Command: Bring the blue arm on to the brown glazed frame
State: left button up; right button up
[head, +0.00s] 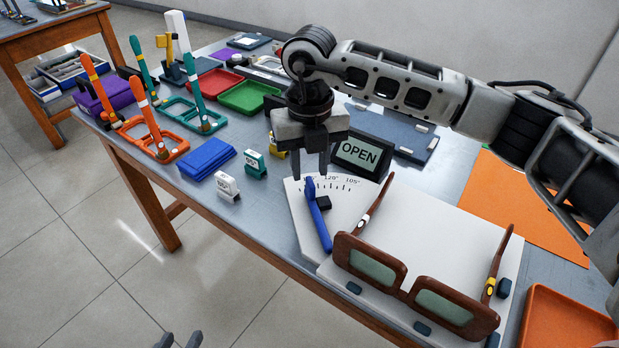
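The blue arm (320,225) lies on the white angle gauge (348,185), its upper end towards the back, next to a small dark block. The brown glazed frame (408,296) with green lenses sits on a white board; a brown arm with a white band (372,208) rises at its left side and one with a yellow band (495,268) at its right. My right gripper (310,174) points down with its fingers apart, just above the blue arm's upper end; nothing shows held. My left gripper (179,342) shows only its spread fingertips at the bottom edge, away from the table.
An OPEN sign (361,154) stands just behind the gauge. Small white (228,186) and green (255,163) tags and a blue stack (208,159) are to the left. Orange and green frames with upright arms stand further left. An orange tray (565,322) is at right.

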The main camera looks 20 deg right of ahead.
aim_at(310, 178)
jog(key=shift+f, duration=2)
grip_shut()
jog(key=shift+w, duration=0.1)
